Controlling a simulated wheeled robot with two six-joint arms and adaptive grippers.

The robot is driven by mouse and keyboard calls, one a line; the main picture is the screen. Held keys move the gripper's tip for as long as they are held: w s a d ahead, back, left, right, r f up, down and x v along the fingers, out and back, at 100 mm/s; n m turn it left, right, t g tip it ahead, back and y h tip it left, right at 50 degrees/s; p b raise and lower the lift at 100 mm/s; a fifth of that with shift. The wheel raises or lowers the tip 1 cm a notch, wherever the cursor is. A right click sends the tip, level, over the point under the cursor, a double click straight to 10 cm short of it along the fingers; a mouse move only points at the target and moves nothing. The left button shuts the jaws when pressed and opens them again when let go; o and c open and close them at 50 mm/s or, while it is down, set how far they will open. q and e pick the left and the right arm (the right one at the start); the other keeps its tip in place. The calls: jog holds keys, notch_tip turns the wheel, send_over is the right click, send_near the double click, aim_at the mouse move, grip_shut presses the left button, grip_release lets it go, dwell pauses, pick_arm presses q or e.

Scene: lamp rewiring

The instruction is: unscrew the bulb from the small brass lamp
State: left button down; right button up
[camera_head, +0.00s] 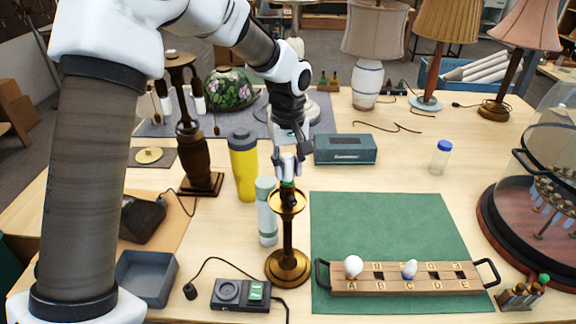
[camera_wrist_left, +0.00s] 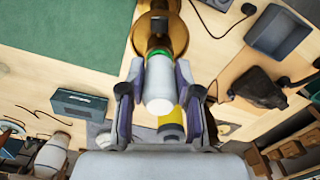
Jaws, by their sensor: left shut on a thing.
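The small brass lamp (camera_head: 287,235) stands upright, without a shade, left of the green mat. Its round base and stem show in the head view, and its brass cup also shows at the top of the left wrist view (camera_wrist_left: 176,36). A white tubular bulb (camera_wrist_left: 159,82) with a green band at its lower end sits in line with the lamp's socket. My left gripper (camera_head: 288,166) is above the lamp, shut on the bulb, with one finger on each side (camera_wrist_left: 160,97). Whether the bulb's threads are engaged is hidden. My right gripper is not in view.
A wooden tray (camera_head: 408,285) holding two bulbs lies on the green mat (camera_head: 390,225). A yellow tumbler (camera_head: 243,165) and a pale bottle (camera_head: 267,212) stand close behind the lamp. A black device (camera_head: 240,293) with a cable is front left. A glass dome (camera_head: 550,150) stands right.

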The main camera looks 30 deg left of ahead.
aim_at(290, 156)
pick_arm(q)
jog(key=n, duration=0.5)
jog(key=shift+w+d+n, duration=0.1)
jog(key=shift+w+n, duration=0.05)
jog(key=shift+n, duration=1.35)
jog(key=n, duration=0.2)
jog(key=shift+w+n, duration=0.15)
jog(key=shift+n, duration=0.15)
jog(key=shift+r, duration=2.55)
